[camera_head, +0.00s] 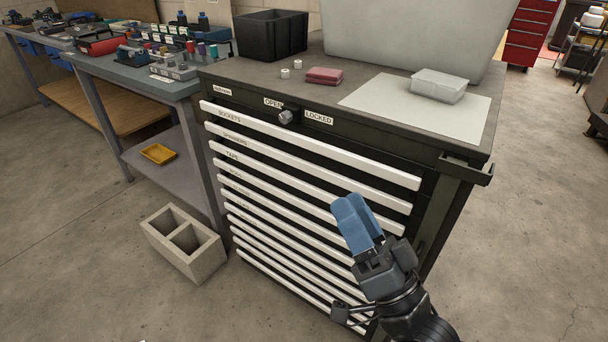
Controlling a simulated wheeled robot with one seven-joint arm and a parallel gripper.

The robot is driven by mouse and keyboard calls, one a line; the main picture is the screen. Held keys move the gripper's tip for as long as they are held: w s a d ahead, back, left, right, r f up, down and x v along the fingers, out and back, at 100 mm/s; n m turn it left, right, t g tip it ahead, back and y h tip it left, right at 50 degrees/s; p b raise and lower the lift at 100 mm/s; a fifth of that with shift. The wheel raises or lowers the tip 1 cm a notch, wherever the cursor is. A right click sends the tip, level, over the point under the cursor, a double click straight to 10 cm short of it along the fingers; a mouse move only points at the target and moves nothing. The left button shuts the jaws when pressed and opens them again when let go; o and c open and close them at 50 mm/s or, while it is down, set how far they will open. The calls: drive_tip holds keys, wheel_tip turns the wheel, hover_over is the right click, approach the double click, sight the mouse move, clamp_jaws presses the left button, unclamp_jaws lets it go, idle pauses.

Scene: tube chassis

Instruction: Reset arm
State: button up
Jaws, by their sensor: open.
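My gripper (350,216) has blue fingers and a dark body, and it shows at the lower right in the head view. It is in front of the dark tool cabinet (436,222) and overlaps the right part of its white drawer fronts. The fingers point up and a little left. They look close together from this angle, and nothing shows between them. Whether my gripper touches the cabinet cannot be told. The drawers look closed. A round knob (286,117) sits between the OPEN and LOCKED labels.
On the cabinet top are a black bin (271,36), a red case (324,76), and a clear box (438,86) on a pale sheet (375,98). A concrete block (203,259) stands on the floor by the cabinet's left. A workbench (185,88) is at the left.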

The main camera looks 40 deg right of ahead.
drive_tip(key=s+a+f+n+g+p, duration=0.1)
drive_tip(key=s+n+g, duration=0.3)
drive_tip(key=s, duration=0.8)
drive_tip(key=s+a+n+g+y+p, duration=0.1)
drive_tip(key=s+a+n+g+p, duration=0.3)
drive_tip(key=s, duration=0.8)
drive_tip(key=shift+a+f+n+g, duration=0.3)
drive_tip(key=shift+a+f+g, duration=0.1)
drive_tip(key=shift+g, duration=0.6)
drive_tip(key=shift+c, duration=0.2)
